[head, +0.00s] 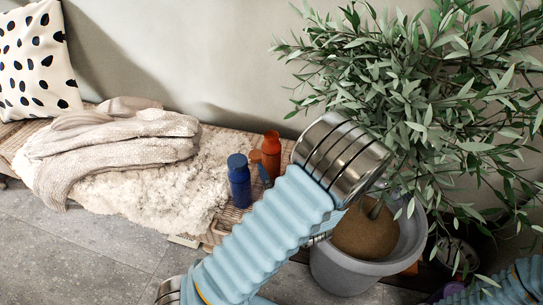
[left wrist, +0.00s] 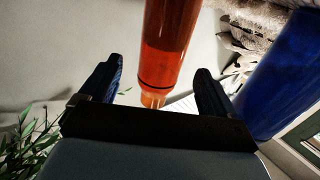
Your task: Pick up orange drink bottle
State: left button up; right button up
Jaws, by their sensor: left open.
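The orange drink bottle (head: 271,150) stands on the woven bench near the wall, behind a blue bottle (head: 239,182). In the left wrist view the orange bottle (left wrist: 168,45) shows large, in line with the gap between the fingers of my left gripper (left wrist: 159,68). The fingers are open, one on each side of its narrow end, with gaps visible. I cannot tell how deep between them it is. My right gripper is not in view.
The blue bottle (left wrist: 283,75) is close to the right finger in the left wrist view. A smaller orange-topped item (head: 256,160) stands between the bottles. A knit blanket (head: 110,150) and fleece (head: 165,195) cover the bench's left. A potted plant (head: 440,90) crowds the right.

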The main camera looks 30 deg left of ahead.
pick_arm(q)
jog(key=x, duration=0.7)
jog(key=shift+w+a+f, duration=0.1)
jog(key=shift+a, duration=0.15)
jog(key=shift+c, duration=0.2)
jog(key=c, duration=1.2)
